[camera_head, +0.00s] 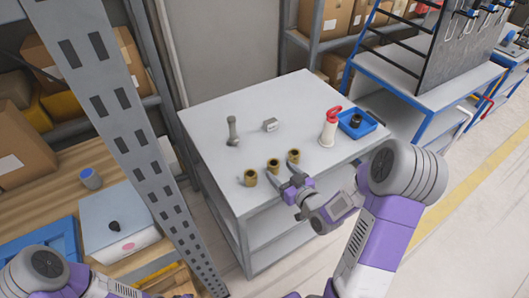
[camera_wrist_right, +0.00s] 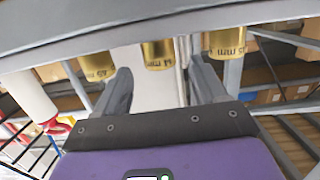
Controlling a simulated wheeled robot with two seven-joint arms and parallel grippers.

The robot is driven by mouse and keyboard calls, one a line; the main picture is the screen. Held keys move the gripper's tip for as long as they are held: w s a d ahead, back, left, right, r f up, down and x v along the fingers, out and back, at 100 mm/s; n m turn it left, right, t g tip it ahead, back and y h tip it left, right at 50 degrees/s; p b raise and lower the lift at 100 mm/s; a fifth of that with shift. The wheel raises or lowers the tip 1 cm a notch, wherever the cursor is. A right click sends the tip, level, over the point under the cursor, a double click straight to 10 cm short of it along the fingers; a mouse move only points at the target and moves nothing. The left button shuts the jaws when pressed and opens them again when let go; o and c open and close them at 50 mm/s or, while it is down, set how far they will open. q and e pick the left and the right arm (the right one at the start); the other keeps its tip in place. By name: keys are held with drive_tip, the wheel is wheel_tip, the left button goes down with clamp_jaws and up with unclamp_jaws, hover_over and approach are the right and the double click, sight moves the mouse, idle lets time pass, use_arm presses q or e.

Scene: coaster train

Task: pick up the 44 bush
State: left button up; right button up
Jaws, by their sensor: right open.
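Three brass bushes stand in a row on the grey table: the left bush (camera_head: 250,178), the middle bush (camera_head: 273,166) and the right bush (camera_head: 293,156). My right gripper (camera_head: 288,177) is open and empty at the table's front edge, close to the row. In the right wrist view, which is upside down, the middle bush (camera_wrist_right: 157,55) lies between the lines of the two fingers (camera_wrist_right: 160,85), beyond their tips. The other bushes (camera_wrist_right: 97,66) (camera_wrist_right: 228,42) lie outside the fingers. The printed sizes are too small to read surely. My left arm shows at bottom left; its gripper is out of view.
On the table (camera_head: 205,120) stand a grey-green post-like part (camera_head: 233,131), a small grey block (camera_head: 270,125), a white bottle with a red top (camera_head: 329,128) and a blue tray (camera_head: 371,127) holding a dark round part. A perforated shelf upright (camera_head: 130,120) stands left of the table.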

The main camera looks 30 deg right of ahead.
sight(271, 160)
drive_tip(key=shift+w+r, duration=0.2)
drive_tip(key=shift+w, duration=0.35)
drive_tip(key=w, duration=0.4)
drive_tip(key=w+f, duration=0.1)
drive_tip(key=w, duration=0.1)
drive_tip(key=shift+a+b, duration=0.25)
drive_tip(key=shift+b, duration=0.1)
drive_tip(key=shift+s+r, duration=0.1)
drive_tip(key=shift+c, duration=0.3)
drive_tip(key=c, duration=1)
drive_tip(key=shift+c, duration=0.2)
drive_tip(key=shift+r, duration=0.1)
